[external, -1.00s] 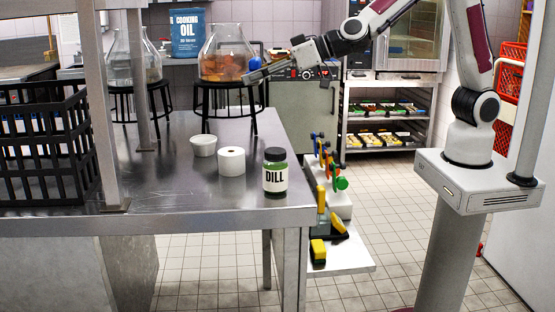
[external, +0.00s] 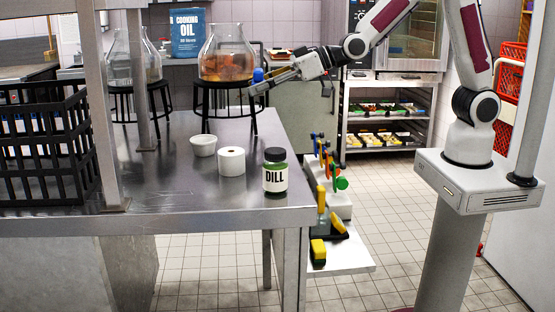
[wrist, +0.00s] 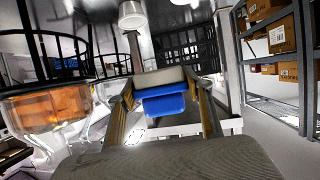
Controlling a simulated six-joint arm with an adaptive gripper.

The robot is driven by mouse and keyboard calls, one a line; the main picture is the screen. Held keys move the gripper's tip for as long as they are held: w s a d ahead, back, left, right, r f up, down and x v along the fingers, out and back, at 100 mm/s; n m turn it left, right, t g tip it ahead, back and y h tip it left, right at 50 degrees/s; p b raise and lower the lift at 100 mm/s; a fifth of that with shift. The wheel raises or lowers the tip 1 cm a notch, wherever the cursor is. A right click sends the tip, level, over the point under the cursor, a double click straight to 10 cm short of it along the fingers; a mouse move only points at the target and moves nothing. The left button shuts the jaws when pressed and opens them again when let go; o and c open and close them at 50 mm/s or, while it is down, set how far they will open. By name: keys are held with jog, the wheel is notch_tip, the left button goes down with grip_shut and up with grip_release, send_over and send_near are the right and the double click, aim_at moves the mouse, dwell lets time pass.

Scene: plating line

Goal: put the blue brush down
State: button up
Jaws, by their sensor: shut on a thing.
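The blue brush is between the fingers of my gripper (wrist: 165,95) in the wrist view. Its blue part (wrist: 165,104) sits below a pale grey-beige part, and the fingers press on both sides. In the external view my gripper (external: 262,87) is held out to the left, in front of the round glass vessel on its black stand. A small blue bit of the brush (external: 258,75) shows above the fingers. The brush is in the air above the far right part of the steel table (external: 150,185); most of it is hidden by the fingers.
The glass vessel (external: 226,50) on its black stand is close behind my gripper. A white bowl (external: 203,145), a white roll (external: 231,162) and a dill jar (external: 275,172) stand nearer. A low white shelf with coloured tools (external: 340,205) lies beyond the table's right edge.

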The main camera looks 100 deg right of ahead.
notch_tip(320, 180, down, 8)
jog(key=s+d+y, duration=0.1)
jog(key=s+d, duration=0.1)
jog(key=shift+d+f+n, duration=0.25)
jog(key=shift+d+n, duration=0.1)
jog(key=shift+n, duration=0.05)
dwell(0.4)
jog(key=shift+s+f, duration=0.1)
jog(key=shift+f, duration=2.8)
jog(key=shift+f, duration=0.15)
jog(key=shift+f, duration=1.95)
jog(key=shift+f, duration=0.15)
jog(key=o, duration=1.2)
